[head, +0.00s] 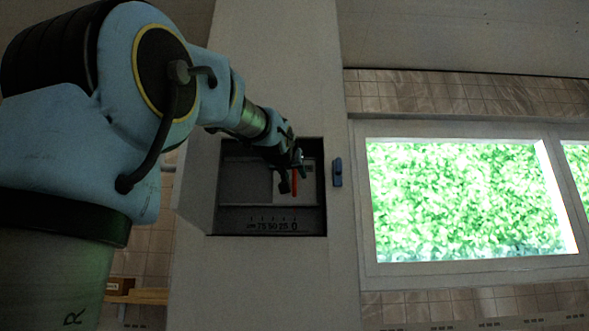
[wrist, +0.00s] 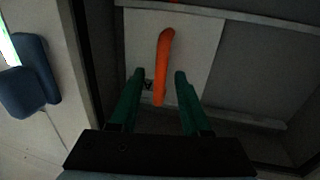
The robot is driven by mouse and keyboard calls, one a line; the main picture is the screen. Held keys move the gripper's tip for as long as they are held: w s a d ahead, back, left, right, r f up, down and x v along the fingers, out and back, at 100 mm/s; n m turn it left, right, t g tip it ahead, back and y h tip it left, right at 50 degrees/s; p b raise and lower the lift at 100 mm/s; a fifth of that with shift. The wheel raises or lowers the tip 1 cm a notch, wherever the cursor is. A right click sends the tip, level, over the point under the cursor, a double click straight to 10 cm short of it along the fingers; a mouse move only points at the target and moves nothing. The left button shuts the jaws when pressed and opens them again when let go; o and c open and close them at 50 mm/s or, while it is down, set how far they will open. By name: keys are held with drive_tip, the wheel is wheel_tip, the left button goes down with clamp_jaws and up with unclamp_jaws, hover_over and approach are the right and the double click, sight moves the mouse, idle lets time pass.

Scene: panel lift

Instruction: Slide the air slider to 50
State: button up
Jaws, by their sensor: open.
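The air slider's orange handle (head: 295,184) stands in a recessed panel, above the 0 end of a printed scale (head: 272,225) that reads 0, 25, 50, 75 from right to left. The handle (wrist: 163,60) also shows in the wrist view, upright on a pale plate (wrist: 198,45). My gripper (head: 290,172) is at the recess, close to the handle. In the wrist view, the green fingers of my gripper (wrist: 158,73) are apart, one on each side of the handle's lower part. A gap shows on both sides, so neither finger appears to touch it.
The recess has a raised frame (head: 326,215) around it. A blue fitting (head: 337,172) sits on the wall just right of the recess and shows at the left of the wrist view (wrist: 28,80). A bright window (head: 465,200) is farther right. The recess left of the handle looks clear.

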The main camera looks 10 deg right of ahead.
drive_tip(key=shift+w+d, duration=0.2)
drive_tip(key=shift+w, duration=0.25)
clamp_jaws()
idle(1.2)
